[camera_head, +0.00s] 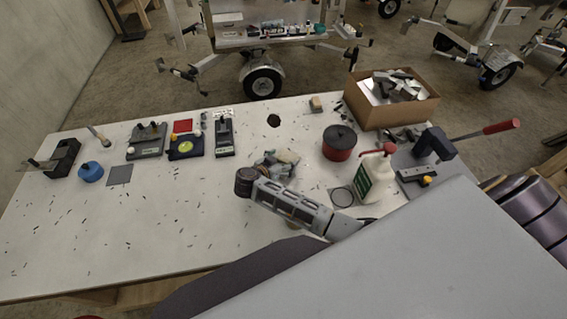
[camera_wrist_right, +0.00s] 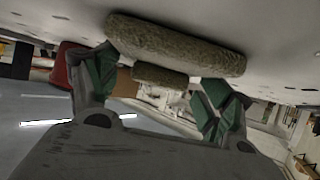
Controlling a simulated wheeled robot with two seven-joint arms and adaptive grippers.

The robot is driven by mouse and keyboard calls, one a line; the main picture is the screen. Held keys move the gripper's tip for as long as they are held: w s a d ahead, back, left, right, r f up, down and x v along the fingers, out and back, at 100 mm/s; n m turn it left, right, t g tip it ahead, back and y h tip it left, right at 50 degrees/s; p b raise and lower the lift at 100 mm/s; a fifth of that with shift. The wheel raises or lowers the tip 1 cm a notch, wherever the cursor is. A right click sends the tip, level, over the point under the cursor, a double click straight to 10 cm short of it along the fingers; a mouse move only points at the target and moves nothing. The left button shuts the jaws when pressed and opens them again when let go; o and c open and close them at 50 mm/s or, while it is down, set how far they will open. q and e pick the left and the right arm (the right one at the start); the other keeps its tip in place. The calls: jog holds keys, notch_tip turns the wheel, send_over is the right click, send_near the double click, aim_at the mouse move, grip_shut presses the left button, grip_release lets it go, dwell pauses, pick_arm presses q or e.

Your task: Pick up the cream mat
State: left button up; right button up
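A small cream piece (camera_head: 288,156), likely the cream mat, lies on the white table just beyond my right gripper (camera_head: 272,164), which partly covers it. In the right wrist view a long, rounded, mottled tan thing (camera_wrist_right: 178,46) lies across the picture beyond the fingertips. A shorter piece of like colour (camera_wrist_right: 160,75) shows between the fingers; I cannot tell whether both belong to the mat. My right gripper also shows there (camera_wrist_right: 157,78), its green-padded fingers spread apart with no clear grip. My left gripper is not in view.
On the white table (camera_head: 150,235), a red-black round container (camera_head: 340,143), a white bottle (camera_head: 376,178) and a cardboard box (camera_head: 392,112) stand to the right. Several tools and a blue round item (camera_head: 90,171) stand to the left. The front left of the table holds only small scraps.

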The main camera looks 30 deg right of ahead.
aim_at(282, 161)
jog(key=shift+c, duration=0.9)
jog(key=shift+r, duration=0.1)
jog(key=shift+r, duration=4.95)
jog(key=shift+b, duration=0.35)
